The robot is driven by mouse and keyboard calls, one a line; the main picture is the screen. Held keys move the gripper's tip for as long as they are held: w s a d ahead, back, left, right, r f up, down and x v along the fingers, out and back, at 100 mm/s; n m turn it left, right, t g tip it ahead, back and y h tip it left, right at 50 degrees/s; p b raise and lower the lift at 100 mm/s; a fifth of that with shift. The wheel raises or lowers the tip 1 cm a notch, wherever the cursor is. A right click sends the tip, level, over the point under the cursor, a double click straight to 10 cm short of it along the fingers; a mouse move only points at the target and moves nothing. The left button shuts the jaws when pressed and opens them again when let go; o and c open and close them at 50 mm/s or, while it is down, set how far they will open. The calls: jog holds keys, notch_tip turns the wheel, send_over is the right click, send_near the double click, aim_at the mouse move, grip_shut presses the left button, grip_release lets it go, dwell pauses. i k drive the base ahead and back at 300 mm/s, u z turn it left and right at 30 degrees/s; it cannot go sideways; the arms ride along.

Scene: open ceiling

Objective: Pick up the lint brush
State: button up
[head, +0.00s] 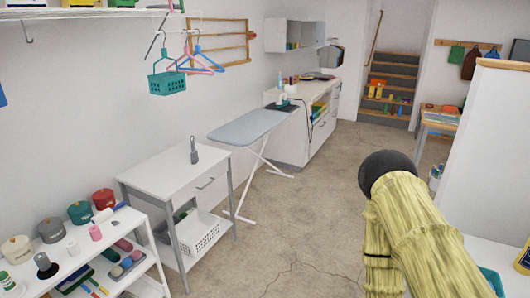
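A small grey brush-like object with a thin upright handle (194,150) stands near the back edge of the white side table (160,178); it may be the lint brush, but it is too small to be sure. A white roller with a red end (104,215) lies on the white shelf unit at lower left, among tins and small items; it looks like a lint roller. My gripper's fingers do not show in the head view. Nothing visible touches either object.
An ironing board (246,127) stands beyond the side table, before a counter (303,100). A white basket (197,234) sits on the table's lower shelf. Hangers (196,60) and a green basket (167,82) hang above. The floor (290,235) in the middle is clear.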

aim_at(194, 154)
jog(key=z, duration=0.65)
jog(key=i, duration=2.9)
jog(key=u, duration=1.4)
